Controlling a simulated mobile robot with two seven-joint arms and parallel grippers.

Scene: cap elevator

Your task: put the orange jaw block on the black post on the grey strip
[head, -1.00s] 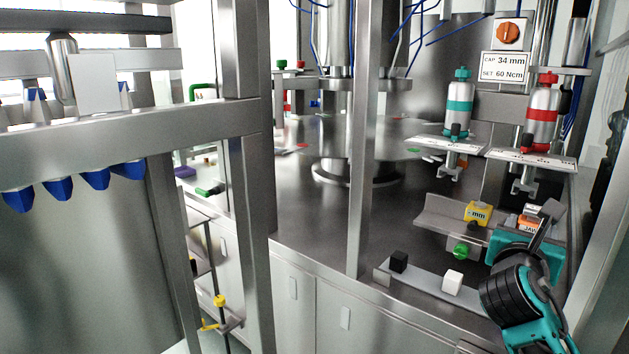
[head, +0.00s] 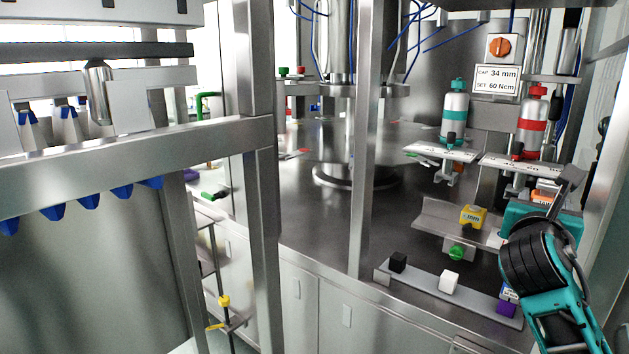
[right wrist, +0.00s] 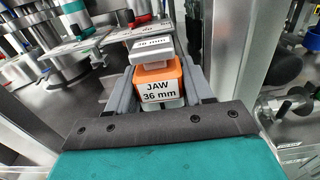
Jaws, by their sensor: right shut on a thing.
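The orange jaw block (right wrist: 158,85), labelled "JAW 36 mm", is between the fingers of my right gripper (right wrist: 165,80) in the right wrist view. The gripper is shut on it. In the head view only a small part of the orange block (head: 546,196) shows behind my teal and black wrist, above the right end of the steel shelf. The black post (head: 398,262) stands at the left end of the grey strip (head: 424,282) by the table's front edge, well left of my gripper. Nothing sits on it. My left gripper is out of view.
A white post (head: 449,281) and a purple block (head: 507,304) are also on the strip. A yellow block (head: 473,216) sits on the steel shelf (head: 432,217) behind, above a green knob (head: 456,253). A steel upright (head: 361,150) stands left of the strip.

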